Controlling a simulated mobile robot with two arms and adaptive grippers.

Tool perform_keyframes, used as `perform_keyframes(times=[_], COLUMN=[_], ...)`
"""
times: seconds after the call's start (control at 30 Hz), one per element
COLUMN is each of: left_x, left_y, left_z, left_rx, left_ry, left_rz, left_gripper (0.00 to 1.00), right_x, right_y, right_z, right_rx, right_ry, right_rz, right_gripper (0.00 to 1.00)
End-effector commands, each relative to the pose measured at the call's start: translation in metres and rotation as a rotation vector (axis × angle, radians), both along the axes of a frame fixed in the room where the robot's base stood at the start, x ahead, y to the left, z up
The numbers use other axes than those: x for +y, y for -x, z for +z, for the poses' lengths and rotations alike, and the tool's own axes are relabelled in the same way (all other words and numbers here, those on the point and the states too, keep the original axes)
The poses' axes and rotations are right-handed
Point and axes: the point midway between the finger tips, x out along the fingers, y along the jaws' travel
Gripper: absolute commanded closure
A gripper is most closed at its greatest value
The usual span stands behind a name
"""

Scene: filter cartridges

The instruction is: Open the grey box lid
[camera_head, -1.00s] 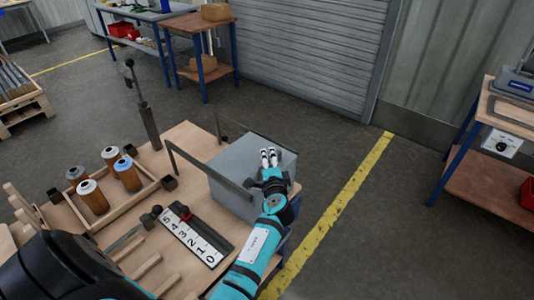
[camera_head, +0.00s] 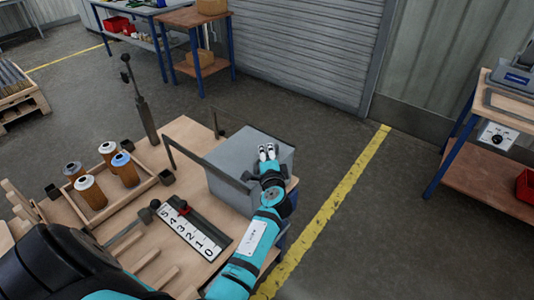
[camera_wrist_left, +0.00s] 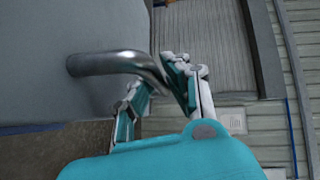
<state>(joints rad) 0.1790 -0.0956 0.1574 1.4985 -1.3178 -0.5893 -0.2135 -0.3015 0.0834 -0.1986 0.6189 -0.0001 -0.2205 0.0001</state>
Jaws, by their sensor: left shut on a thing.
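The grey box (camera_head: 232,163) stands at the far right corner of the wooden workbench. Its lid looks down, flat on top. My left gripper (camera_head: 268,153) is at the right side of the box, at the lid's edge. In the left wrist view, my left gripper (camera_wrist_left: 160,92) is shut on the bent metal handle (camera_wrist_left: 110,63), which comes out of the grey box face (camera_wrist_left: 60,35). The handle is hidden in the head view. My right gripper is not in view.
A wooden tray (camera_head: 97,217) with several filter cartridges stands left of the box. A numbered strip (camera_head: 188,233) lies in front of the box. A thin dark frame (camera_head: 205,165) rises close to the box's left side.

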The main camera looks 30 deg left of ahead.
Motion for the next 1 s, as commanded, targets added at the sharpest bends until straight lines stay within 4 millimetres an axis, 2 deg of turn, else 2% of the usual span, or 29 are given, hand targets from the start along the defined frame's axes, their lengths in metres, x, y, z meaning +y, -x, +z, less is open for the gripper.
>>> perform_keyframes(times=[0.13,0.23,0.7,0.83,1.0], left_x=[0.007,0.021,0.135,0.157,0.172], left_y=[0.0,0.0,-0.009,-0.011,-0.012], left_z=[-0.003,-0.003,-0.003,-0.003,-0.004], left_rx=[0.007,0.008,0.008,0.008,0.009], left_ry=[-0.002,-0.004,-0.003,-0.002,0.0], left_rz=[0.001,0.001,0.005,0.005,0.004], left_gripper=[1.0,1.0,1.0,1.0,1.0], right_x=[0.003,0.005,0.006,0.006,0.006], right_y=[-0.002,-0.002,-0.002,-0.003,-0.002], right_z=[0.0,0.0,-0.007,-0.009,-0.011], right_rx=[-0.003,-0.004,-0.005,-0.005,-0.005], right_ry=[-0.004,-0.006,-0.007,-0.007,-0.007], right_rz=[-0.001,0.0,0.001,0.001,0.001], right_gripper=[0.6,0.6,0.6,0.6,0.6])
